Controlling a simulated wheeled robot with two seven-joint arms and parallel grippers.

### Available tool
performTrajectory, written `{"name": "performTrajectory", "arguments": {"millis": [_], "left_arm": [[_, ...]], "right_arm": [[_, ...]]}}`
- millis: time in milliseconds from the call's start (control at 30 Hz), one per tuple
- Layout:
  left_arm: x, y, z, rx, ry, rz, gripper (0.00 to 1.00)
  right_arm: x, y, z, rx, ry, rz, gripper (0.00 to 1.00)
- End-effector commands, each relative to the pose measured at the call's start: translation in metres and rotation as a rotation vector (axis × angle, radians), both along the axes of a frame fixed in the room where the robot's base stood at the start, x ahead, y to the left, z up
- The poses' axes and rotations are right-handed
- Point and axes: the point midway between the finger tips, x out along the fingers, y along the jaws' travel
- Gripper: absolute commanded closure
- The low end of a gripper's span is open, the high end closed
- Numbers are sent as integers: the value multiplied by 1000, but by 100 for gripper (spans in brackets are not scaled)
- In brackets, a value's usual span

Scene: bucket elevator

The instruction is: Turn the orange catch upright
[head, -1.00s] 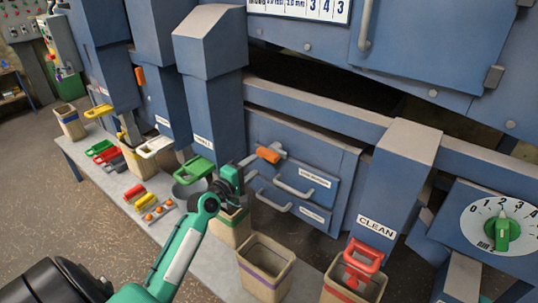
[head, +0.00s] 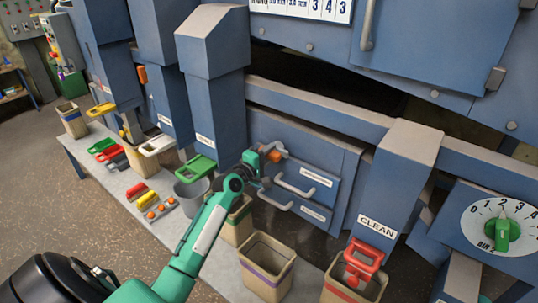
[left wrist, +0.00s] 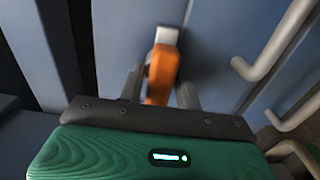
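The orange catch (head: 276,151) is on the blue cabinet front, above the drawers with pale handles. In the head view my left gripper (head: 264,158) is at the catch and covers part of it, so its tilt is hard to tell there. In the left wrist view the orange catch (left wrist: 161,72) lies between the two grey fingers of my left gripper (left wrist: 160,88), with a pale block at its far end. The fingers stand apart, one on each side, and I see no clear grip. My right gripper is not in view.
Two drawer handles (head: 295,187) are just right of and below the gripper. Tan bins stand below, one with a purple band (head: 266,268). A green scoop-like handle (head: 196,167) is to the left. Blue chutes flank the cabinet.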

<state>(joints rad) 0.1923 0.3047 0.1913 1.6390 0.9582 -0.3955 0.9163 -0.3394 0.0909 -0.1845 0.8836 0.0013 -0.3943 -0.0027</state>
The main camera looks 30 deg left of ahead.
Motion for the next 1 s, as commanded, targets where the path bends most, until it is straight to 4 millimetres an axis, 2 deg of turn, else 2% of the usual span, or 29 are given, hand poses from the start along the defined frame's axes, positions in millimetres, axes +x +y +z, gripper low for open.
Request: {"name": "performTrajectory", "arguments": {"millis": [33, 133, 167, 567, 1000], "left_arm": [[0, 0, 0, 0, 0, 0, 76], [0, 0, 0, 0, 0, 0, 96], [0, 0, 0, 0, 0, 0, 99], [0, 0, -1, 75, -4, -1, 99], [-1, 0, -1, 434, -31, -2, 99]], "right_arm": [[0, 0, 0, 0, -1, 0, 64], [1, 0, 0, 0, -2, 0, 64], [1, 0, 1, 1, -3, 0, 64], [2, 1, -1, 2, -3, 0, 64], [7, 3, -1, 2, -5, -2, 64]]}}
